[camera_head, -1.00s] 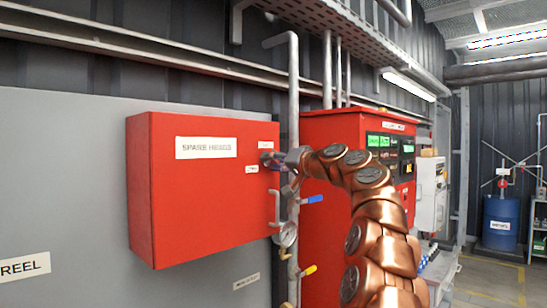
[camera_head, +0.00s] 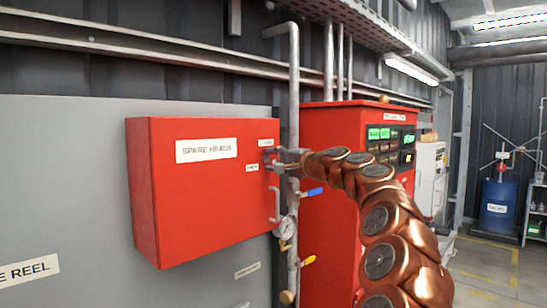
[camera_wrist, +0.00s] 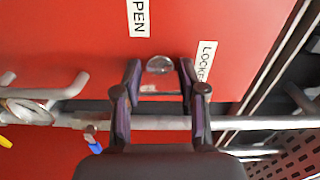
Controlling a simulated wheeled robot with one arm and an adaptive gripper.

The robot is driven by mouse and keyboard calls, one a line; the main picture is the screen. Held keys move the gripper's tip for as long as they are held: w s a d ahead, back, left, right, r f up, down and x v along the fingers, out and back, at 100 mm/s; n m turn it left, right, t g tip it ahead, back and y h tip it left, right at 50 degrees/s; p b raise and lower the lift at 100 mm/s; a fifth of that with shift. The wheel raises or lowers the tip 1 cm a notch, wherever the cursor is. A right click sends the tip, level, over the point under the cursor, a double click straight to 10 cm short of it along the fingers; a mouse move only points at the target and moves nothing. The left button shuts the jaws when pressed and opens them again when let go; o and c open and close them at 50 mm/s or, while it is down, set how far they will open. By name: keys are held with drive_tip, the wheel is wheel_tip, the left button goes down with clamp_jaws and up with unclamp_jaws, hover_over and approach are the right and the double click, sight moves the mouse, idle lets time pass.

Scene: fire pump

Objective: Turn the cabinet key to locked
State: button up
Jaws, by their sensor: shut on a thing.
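The red cabinet (camera_head: 200,215) marked SPARE HEADS hangs on the grey wall panel, its door closed. My gripper (camera_head: 272,160) is at the right side of its front, by the LOCKED label (camera_head: 266,142) and the OPEN label (camera_head: 252,167). In the wrist view, a round silver lock (camera_wrist: 159,65) sits between these labels. My gripper's fingertips (camera_wrist: 160,82) stand on either side of a thin key (camera_wrist: 160,92) just below the lock, and are shut on it. The key is small and partly hidden, so I cannot tell which label it points to.
A vertical pipe (camera_head: 293,95) with a gauge (camera_head: 287,227) and a blue lever (camera_head: 312,192) runs close to the right. A red control cabinet (camera_head: 330,220) stands behind my arm.

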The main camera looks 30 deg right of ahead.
drive_tip(key=shift+m, duration=0.5)
drive_tip(key=o, duration=1.2)
drive_tip(key=shift+c, duration=0.2)
drive_tip(key=v, duration=1.2)
